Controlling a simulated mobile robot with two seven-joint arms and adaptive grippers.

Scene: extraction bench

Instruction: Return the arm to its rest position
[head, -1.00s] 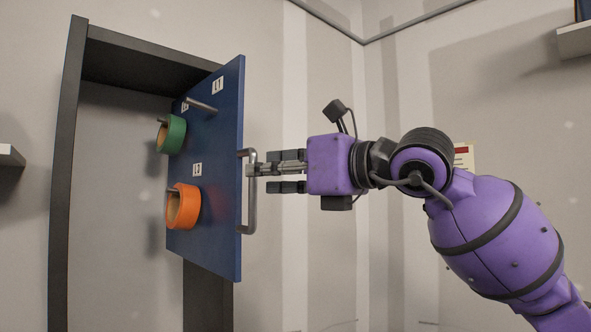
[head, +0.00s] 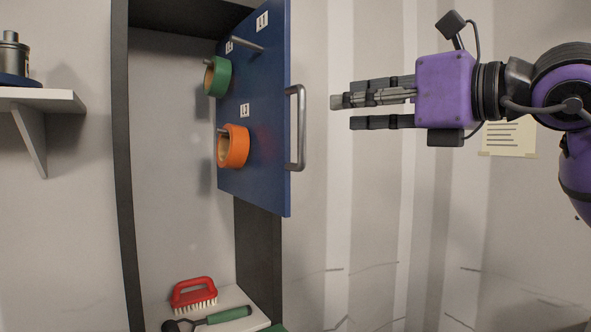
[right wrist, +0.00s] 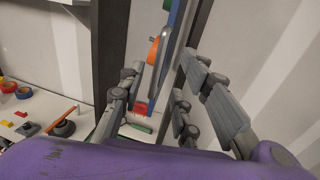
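My right gripper (head: 350,109) is off to the right of the blue panel door (head: 270,120), level with its grey handle (head: 300,128). A clear gap lies between the fingertips and the handle. The fingers are spread and hold nothing. In the right wrist view the fingers of the right gripper (right wrist: 162,85) also stand apart, with the panel's edge seen beyond them. My right arm is raised and reaches in from the right. My left gripper is in neither view.
A green tape roll (head: 218,77) and an orange tape roll (head: 233,147) hang on the panel's pegs. The dark cabinet frame (head: 122,150) holds a red brush (head: 193,293) low down. A white shelf (head: 40,101) is at left. Free room surrounds the gripper's right side.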

